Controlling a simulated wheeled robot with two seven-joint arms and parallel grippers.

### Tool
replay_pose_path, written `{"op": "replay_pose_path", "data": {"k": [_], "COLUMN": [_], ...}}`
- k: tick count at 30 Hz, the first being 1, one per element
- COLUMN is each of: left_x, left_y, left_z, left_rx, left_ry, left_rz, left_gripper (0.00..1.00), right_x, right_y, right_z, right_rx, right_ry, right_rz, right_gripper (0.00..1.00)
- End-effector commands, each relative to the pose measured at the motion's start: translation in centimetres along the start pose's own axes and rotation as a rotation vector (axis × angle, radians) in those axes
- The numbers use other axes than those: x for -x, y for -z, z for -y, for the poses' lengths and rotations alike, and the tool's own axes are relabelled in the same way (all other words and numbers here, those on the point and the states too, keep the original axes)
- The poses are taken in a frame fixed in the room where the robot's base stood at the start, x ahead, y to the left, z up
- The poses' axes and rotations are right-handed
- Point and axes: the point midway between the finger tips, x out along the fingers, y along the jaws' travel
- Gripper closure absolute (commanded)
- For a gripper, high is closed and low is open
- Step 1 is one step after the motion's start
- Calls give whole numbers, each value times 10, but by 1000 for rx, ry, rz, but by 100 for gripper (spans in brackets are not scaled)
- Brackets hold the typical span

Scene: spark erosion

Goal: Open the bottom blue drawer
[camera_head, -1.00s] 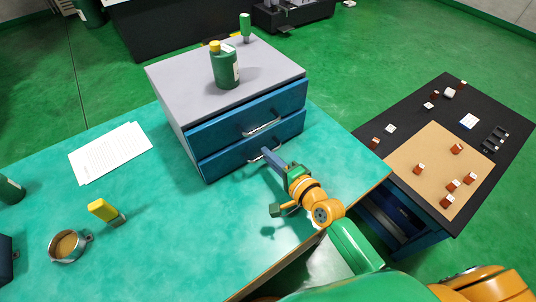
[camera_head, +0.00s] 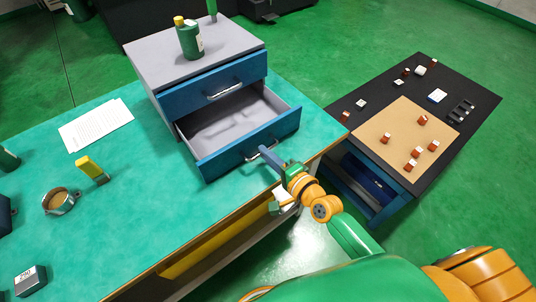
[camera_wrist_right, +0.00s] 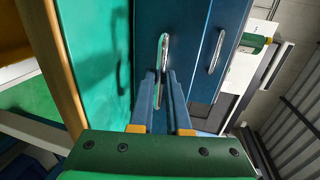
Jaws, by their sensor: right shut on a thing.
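The blue two-drawer cabinet with a grey top (camera_head: 215,45) stands on the green table. Its bottom blue drawer (camera_head: 230,155) is pulled well out, and its empty grey inside shows. The top blue drawer (camera_head: 190,97) is shut. My right gripper (camera_head: 265,150) is at the bottom drawer's metal handle (camera_head: 257,153), shut on it. In the right wrist view the two blue fingers (camera_wrist_right: 160,78) reach the handle (camera_wrist_right: 163,50), and the upper drawer's handle (camera_wrist_right: 217,52) is to the right. My left gripper is not in view.
A green bottle with a yellow cap (camera_head: 190,40) stands on the cabinet. Papers (camera_head: 96,125), a yellow-topped item (camera_head: 91,169) and a metal cup (camera_head: 58,201) are on the table at left. A black-topped side table (camera_head: 470,90) with small parts stands at right.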

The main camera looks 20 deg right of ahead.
Motion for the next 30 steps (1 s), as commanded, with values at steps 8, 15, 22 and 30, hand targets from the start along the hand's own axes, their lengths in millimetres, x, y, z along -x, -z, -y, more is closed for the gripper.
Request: {"op": "replay_pose_path", "data": {"k": [8,15,22,30], "left_x": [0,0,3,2], "left_y": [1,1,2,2], "left_z": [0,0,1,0], "left_rx": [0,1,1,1], "left_ry": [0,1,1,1], "left_rz": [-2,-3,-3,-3], "left_gripper": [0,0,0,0], "right_x": [0,0,31,70], "right_y": [0,0,0,0], "right_z": [0,0,-1,-1], "right_rx": [0,0,0,1], "right_ry": [0,0,-4,-2], "right_rz": [0,0,1,0], "right_gripper": [58,55,55,55]}}
